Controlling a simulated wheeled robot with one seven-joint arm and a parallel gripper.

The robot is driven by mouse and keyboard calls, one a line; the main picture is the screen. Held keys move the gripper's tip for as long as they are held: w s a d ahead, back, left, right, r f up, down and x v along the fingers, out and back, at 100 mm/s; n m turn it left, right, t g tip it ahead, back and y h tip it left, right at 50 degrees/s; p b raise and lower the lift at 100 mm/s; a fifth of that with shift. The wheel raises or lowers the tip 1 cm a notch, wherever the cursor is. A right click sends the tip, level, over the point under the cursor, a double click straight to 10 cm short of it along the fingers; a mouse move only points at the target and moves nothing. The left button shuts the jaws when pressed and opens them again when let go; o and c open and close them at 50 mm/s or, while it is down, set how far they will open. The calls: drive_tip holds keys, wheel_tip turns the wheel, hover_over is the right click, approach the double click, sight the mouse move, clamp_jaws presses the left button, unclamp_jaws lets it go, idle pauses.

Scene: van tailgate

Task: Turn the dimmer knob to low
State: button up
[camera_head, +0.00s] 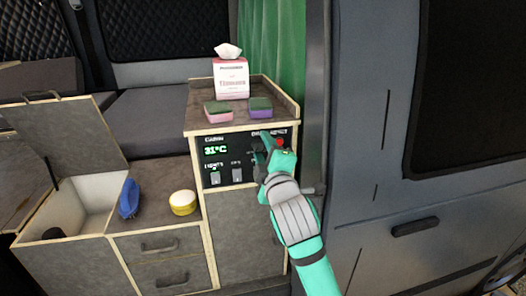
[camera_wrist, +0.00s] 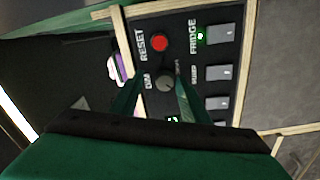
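In the head view my gripper (camera_head: 262,146) covers the panel's upper right part and hides the knob.
A red reset button (camera_wrist: 159,42) is close to the knob. Rocker switches (camera_wrist: 219,73) line the panel. A yellow-white tub (camera_head: 183,203) and blue pouch (camera_head: 129,198) are on the lower counter.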

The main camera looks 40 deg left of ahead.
drive_tip(key=shift+s+f, duration=0.2)
drive_tip(key=v, duration=1)
drive_tip(key=shift+s+d+r, duration=0.2)
drive_tip(key=shift+d+r, duration=0.05)
drive_tip(key=shift+d, duration=0.05)
